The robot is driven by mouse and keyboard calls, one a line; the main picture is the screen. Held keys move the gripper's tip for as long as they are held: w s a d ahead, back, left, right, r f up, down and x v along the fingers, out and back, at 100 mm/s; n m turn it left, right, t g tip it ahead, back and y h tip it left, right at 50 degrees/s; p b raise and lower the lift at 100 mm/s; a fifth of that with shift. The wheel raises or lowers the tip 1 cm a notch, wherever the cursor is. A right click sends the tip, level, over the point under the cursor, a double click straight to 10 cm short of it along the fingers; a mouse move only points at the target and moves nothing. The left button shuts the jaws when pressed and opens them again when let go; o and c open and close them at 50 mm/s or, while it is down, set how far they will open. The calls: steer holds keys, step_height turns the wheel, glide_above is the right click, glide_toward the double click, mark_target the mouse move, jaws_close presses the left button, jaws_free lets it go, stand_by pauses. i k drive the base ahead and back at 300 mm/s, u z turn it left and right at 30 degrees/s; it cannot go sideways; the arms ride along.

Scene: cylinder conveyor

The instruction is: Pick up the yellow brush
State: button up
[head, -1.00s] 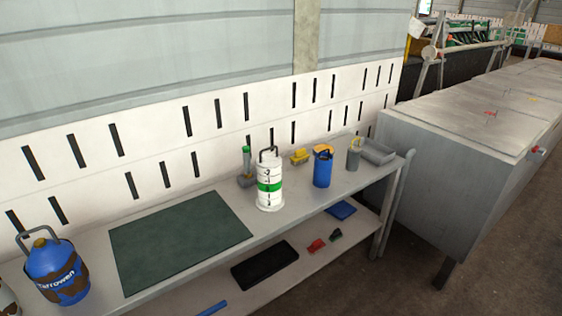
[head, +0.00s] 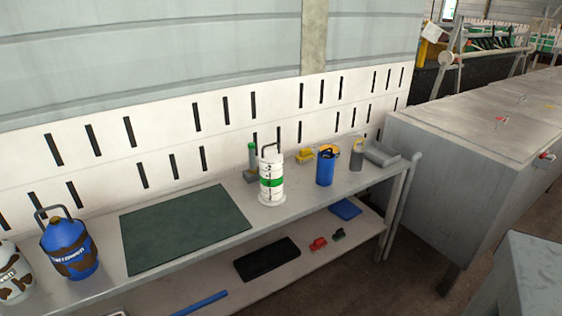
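The yellow brush (head: 305,156) is a small yellow block-like thing at the back of the grey workbench (head: 180,277), close to the slotted white wall. It lies between a white canister with a green band (head: 271,182) and a blue container with an orange top (head: 325,168). It looks unobstructed, but it is too small to make out its bristles. My gripper is not in view.
A green-topped item (head: 252,160) stands left of the brush. A grey tray (head: 382,155) lies at the bench's right end. A dark green mat (head: 185,228) covers the middle. A big grey cabinet (head: 440,180) stands right; a grey block (head: 525,280) is at lower right.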

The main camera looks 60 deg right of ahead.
mark_target(306, 156)
steer(key=u, duration=0.25)
steer(key=k, duration=1.65)
steer(key=z, duration=0.7)
steer(key=i, duration=1.05)
steer(key=u, duration=0.05)
